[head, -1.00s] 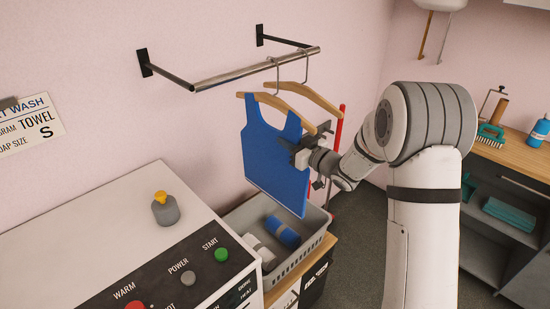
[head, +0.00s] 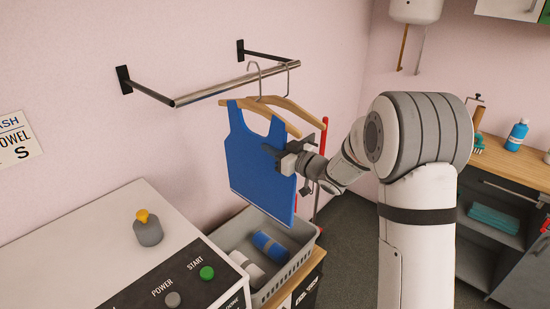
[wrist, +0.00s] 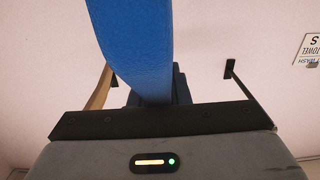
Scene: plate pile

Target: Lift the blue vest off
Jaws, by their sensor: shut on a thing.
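The blue vest (head: 258,165) hangs from a wooden hanger (head: 231,104) below the metal rail (head: 215,89). This hanger's hook (head: 252,66) reaches above the rail line; I cannot tell whether it is still around the rail. My gripper (head: 284,159) is shut on the vest at its upper right edge. In the wrist view a blue strap (wrist: 138,45) of the vest rises from between the jaws, and part of a wooden hanger (wrist: 98,92) shows to the left. The fingertips are mostly hidden there.
A second, bare wooden hanger (head: 300,113) hangs just behind. Below is a grey basket (head: 304,252) with a blue roll (head: 270,245) and a white roll (head: 247,268). A white machine (head: 60,245) with a grey bottle (head: 147,229) stands at left. A counter is at right.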

